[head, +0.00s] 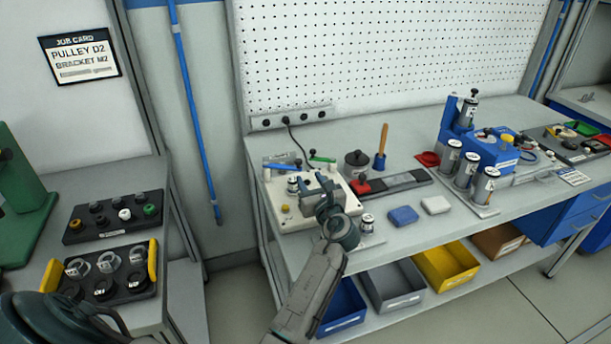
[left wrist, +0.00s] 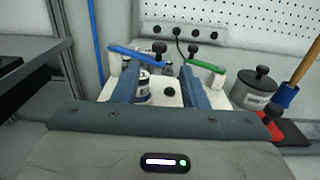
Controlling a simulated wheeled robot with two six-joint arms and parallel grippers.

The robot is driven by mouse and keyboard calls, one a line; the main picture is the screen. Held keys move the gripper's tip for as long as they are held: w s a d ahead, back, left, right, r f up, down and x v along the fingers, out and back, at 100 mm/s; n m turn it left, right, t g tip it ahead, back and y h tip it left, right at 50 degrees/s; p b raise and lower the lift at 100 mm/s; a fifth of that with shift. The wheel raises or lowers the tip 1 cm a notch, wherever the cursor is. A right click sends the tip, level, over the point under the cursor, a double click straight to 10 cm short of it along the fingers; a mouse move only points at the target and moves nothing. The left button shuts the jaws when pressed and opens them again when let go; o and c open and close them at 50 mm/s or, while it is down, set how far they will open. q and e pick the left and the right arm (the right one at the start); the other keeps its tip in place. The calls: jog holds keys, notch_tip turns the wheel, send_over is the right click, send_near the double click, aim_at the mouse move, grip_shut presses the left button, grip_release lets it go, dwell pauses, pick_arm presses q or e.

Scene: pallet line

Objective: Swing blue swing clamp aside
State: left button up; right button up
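The blue swing clamp (head: 278,166) is a blue bar on the back left of the pale fixture plate (head: 291,222). In the left wrist view the blue swing clamp (left wrist: 138,53) lies crosswise beyond my left finger, with a black knob at its right end. A green clamp (head: 322,158) is on its right; it also shows in the left wrist view (left wrist: 205,66). My left gripper (head: 313,184) is open over the fixture, its fingers (left wrist: 160,75) apart. A metal cylinder shows between them, apparently not gripped. Contact with the blue clamp cannot be told. My right gripper is out of view.
A small metal part (head: 367,223) is in front. A blue pad (head: 404,215) lies farther right. The pegboard (head: 380,55) is behind.

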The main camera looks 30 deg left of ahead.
pick_arm(q)
jog(key=shift+s+d, duration=0.25)
